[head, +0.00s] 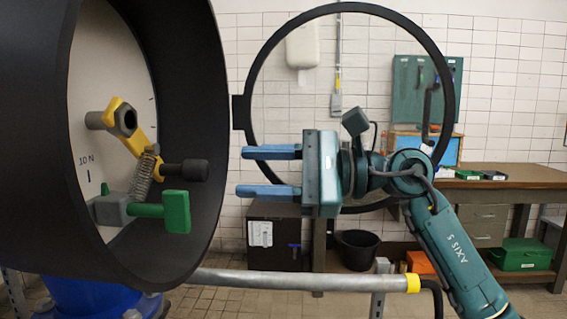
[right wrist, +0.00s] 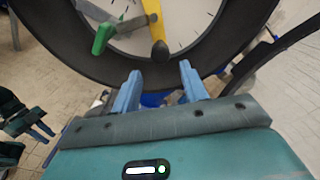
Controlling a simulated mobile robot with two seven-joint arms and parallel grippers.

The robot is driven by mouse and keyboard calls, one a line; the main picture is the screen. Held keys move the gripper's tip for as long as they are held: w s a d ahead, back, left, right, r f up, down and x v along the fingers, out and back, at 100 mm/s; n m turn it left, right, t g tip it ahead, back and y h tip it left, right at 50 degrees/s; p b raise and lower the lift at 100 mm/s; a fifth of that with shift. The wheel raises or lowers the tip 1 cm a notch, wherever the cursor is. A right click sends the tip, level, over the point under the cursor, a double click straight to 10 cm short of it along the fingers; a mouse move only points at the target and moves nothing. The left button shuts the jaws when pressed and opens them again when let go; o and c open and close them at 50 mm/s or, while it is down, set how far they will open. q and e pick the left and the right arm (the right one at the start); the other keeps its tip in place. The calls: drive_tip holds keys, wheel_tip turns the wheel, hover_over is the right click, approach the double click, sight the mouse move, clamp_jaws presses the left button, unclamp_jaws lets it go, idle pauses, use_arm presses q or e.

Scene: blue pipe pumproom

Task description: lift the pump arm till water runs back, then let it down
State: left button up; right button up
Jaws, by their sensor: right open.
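The pump arm is a yellow lever (head: 140,142) inside a round black housing (head: 215,130). It slopes down to the right from a grey hex pivot and ends in a black grip (head: 186,170). A coil spring (head: 146,174) runs from it down to a grey block with a green handle (head: 176,212). My right gripper (head: 241,171) is open and empty, right of the housing, fingers pointing at the grip, apart from it. In the right wrist view the black grip (right wrist: 160,50) lies just beyond the open fingertips (right wrist: 159,70). My left gripper (right wrist: 42,130) shows small there; its opening is unclear.
The housing's round clear cover, with a black rim (head: 258,68), stands swung open behind my right gripper. A grey rail (head: 300,281) runs low in front. A workbench (head: 510,178), a black bucket (head: 357,250) and a green case (head: 521,254) are further back.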

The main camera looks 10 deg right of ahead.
sight(208, 169)
drive_tip(key=a, duration=0.3)
drive_tip(key=w+a, duration=0.1)
drive_tip(key=a, duration=0.2)
drive_tip(key=w+a+p, duration=0.1)
drive_tip(key=a, duration=0.2)
drive_tip(key=shift+d, duration=0.1)
drive_tip(key=shift+c, duration=0.3)
clamp_jaws()
drive_tip(key=shift+r, duration=0.1)
